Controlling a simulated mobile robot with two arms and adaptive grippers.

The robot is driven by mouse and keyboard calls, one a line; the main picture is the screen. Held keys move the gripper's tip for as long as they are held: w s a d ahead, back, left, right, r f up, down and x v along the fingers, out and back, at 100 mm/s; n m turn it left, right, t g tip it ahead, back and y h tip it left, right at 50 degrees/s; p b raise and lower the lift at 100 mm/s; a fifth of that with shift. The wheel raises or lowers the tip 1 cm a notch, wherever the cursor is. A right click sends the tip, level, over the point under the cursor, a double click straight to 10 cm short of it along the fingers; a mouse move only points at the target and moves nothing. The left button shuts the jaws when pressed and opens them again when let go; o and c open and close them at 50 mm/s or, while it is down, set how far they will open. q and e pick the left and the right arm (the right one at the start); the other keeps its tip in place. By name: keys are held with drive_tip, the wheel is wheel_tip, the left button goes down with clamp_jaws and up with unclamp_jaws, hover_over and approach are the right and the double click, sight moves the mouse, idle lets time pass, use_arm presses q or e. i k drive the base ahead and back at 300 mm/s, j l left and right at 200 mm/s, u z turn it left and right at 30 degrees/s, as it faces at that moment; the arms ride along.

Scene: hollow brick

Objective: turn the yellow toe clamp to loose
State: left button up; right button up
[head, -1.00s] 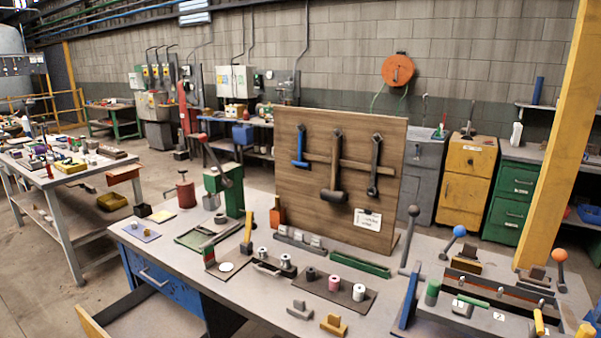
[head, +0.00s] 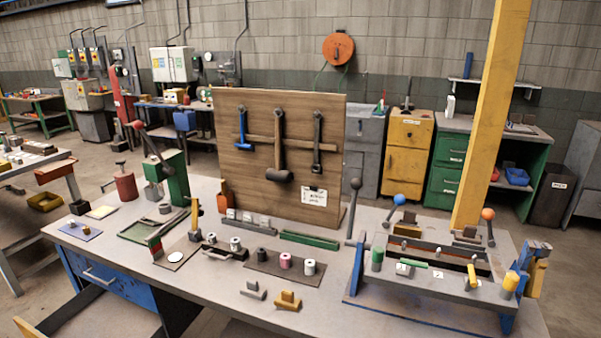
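A fixture (head: 425,290) with blue end supports stands at the right of the bench in the head view. A small yellow handle (head: 472,275) sits on its front rail, pointing roughly toward me; this looks like the yellow toe clamp, though its label is too small to read. A green handle (head: 413,263) lies sideways along the same rail, left of it. A yellow-orange cylinder (head: 510,283) stands at the rail's right end. Neither of my grippers is in view.
A yellow post (head: 485,130) stands behind.

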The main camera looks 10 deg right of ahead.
sight(471, 282)
drive_tip(key=z, duration=1.4)
